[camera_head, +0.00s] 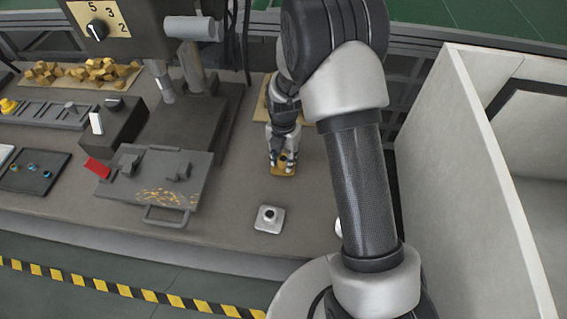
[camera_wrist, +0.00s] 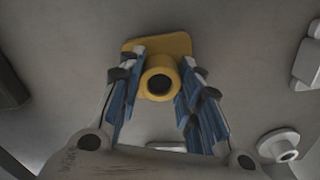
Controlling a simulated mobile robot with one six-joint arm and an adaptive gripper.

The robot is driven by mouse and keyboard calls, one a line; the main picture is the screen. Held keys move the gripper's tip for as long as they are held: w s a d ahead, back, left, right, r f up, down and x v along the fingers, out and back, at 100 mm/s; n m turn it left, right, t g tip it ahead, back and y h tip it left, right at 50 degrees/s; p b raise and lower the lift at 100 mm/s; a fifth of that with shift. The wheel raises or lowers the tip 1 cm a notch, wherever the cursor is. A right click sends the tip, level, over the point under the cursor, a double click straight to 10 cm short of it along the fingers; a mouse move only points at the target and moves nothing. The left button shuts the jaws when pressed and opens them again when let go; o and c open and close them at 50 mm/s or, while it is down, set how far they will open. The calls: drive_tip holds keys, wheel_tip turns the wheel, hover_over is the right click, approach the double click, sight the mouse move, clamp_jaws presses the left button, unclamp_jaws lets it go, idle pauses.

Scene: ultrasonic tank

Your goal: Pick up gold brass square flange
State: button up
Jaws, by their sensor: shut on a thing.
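The gold brass square flange (camera_wrist: 161,44) lies between my fingers in the wrist view, its square plate towards the top and its round hollow neck facing the camera. My gripper (camera_wrist: 160,82) has its blue-padded fingers shut on the neck from both sides. In the head view the flange (camera_head: 284,170) shows as a small gold plate under my gripper (camera_head: 283,158), at the bench surface. I cannot tell if it touches the bench. Part of the neck is hidden by the fingers.
A whitish square flange (camera_head: 269,220) sits on the bench (camera_head: 225,228) nearer the front edge. A drill-press-like machine with a grey table (camera_head: 150,175) stands to the left. A white-walled box (camera_head: 470,170) rises on the right. Gold scraps (camera_head: 75,73) lie at the back left.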

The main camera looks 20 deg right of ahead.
clamp_jaws()
drive_tip(key=shift+r, duration=0.1)
